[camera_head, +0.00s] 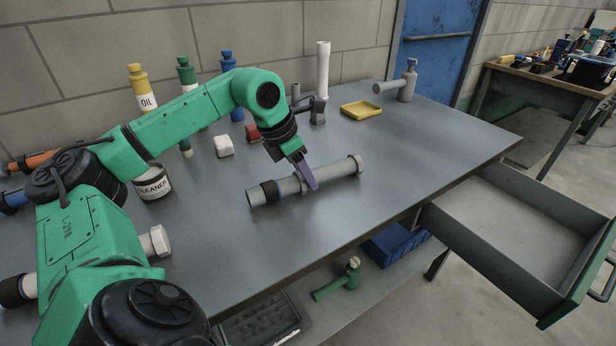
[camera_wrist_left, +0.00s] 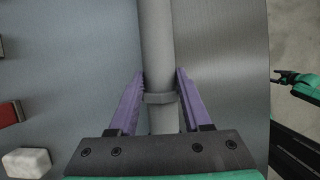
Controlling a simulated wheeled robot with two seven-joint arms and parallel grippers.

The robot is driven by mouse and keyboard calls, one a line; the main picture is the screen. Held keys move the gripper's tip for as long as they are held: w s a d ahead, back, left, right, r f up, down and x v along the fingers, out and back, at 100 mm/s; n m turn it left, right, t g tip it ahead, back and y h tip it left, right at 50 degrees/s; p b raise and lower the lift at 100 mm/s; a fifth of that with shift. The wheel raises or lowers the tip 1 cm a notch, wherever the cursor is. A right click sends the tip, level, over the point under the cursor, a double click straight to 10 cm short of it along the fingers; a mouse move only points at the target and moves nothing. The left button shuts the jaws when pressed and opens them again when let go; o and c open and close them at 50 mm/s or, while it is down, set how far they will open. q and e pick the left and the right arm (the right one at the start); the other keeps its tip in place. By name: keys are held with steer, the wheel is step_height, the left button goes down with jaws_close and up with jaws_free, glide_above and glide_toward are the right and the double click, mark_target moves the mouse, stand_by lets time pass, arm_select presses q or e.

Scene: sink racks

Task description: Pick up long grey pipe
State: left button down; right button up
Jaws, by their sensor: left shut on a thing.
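The long grey pipe (camera_head: 338,172) lies on the metal workbench, slanting from front left to back right. It has a dark band near its left end and a collar at its right end. My left gripper (camera_head: 308,184) reaches down over its middle and is shut on it. In the left wrist view the pipe (camera_wrist_left: 157,50) runs up between the two purple fingers (camera_wrist_left: 160,82), with a raised ring between them. The pipe appears still on the bench top.
Behind are a white block (camera_head: 223,146), a red block (camera_head: 252,132), a cleaner can (camera_head: 153,182), several bottles and a yellow tray (camera_head: 361,110). A grey drawer (camera_head: 520,218) stands open at right. A blue bin (camera_head: 395,244) and a green-handled tool (camera_head: 336,287) lie below.

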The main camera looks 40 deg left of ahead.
arm_select(q)
steer(key=shift+r+p, duration=0.3)
steer(key=shift+r, duration=0.3)
step_height(320, 180, up, 19)
steer(key=p, duration=0.9)
steer(key=shift+f, duration=0.1)
